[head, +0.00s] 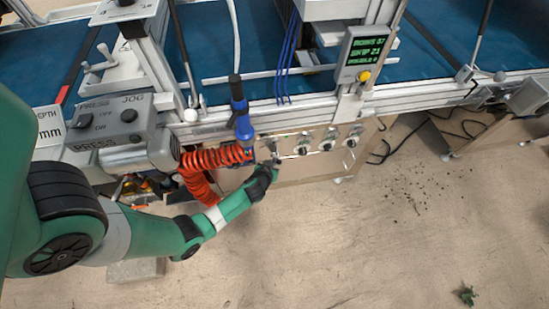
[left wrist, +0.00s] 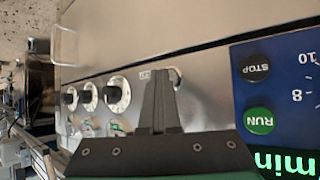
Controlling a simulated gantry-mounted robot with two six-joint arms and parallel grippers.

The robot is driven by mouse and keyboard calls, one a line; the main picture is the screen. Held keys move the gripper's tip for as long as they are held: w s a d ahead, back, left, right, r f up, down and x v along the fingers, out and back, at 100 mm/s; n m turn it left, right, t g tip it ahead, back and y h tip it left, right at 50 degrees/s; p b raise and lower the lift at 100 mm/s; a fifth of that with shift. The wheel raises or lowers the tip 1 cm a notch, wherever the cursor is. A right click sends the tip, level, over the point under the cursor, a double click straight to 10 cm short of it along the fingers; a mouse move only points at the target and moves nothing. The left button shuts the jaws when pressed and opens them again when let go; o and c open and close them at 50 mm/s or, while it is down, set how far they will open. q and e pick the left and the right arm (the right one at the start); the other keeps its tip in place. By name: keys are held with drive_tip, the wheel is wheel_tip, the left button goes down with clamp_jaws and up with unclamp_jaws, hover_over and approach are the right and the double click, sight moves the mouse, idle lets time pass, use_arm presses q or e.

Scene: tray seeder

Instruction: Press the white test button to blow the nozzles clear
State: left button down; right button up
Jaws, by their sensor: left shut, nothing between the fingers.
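My left gripper (head: 274,163) is at the front control panel (head: 300,170), just left of a row of dials. The left wrist view shows its fingers (left wrist: 160,78) shut and empty, with the tips over the metal panel (left wrist: 205,98). A small pale round part (left wrist: 176,77), possibly the white test button, shows just right of the fingertips and is partly hidden by them. A small label sits to the left of the tips. I cannot tell whether the fingertips touch the button. My right gripper is not in view.
Three dials (left wrist: 117,95) sit left of the fingers. A blue panel (left wrist: 283,90) with green RUN (left wrist: 259,120) and black STOP (left wrist: 257,67) buttons is at right. In the head view, an orange coiled hose (head: 215,157) hangs by my forearm; the floor at right is mostly clear.

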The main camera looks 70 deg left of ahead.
use_arm(q)
drive_tip(key=shift+d, duration=0.1)
drive_tip(key=shift+s+d, duration=0.15)
drive_tip(key=shift+d, duration=0.7)
drive_tip(key=d, duration=0.1)
drive_tip(key=d+b, duration=0.1)
drive_tip(key=d, duration=0.2)
drive_tip(key=shift+s+d, duration=0.4)
drive_tip(key=shift+r, duration=0.1)
idle(0.5)
